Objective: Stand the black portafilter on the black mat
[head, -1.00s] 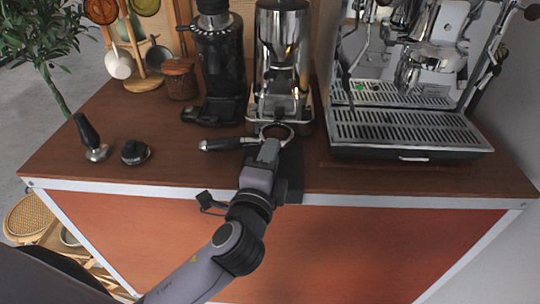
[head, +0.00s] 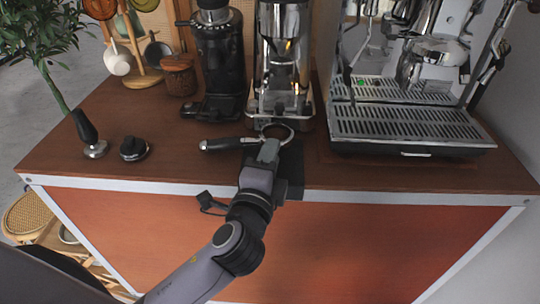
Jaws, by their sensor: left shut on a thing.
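The portafilter (head: 222,143) has a black handle pointing left and a round metal ring head. It lies about level at the counter's front, in front of the chrome grinder. My left gripper (head: 268,150) is shut on the portafilter near its neck, just in front of the ring. The black mat (head: 291,172) is at the counter's front edge, below and right of the gripper, partly hidden by it. I cannot tell whether the portafilter touches the mat. My right gripper is not in view.
A black grinder (head: 219,60) and a chrome grinder (head: 283,60) stand behind. The espresso machine (head: 410,125) is at right. A tamper (head: 92,146) and a black round tool (head: 134,149) stand at left. A wooden jar (head: 179,76) and cup stand (head: 143,78) are at back left.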

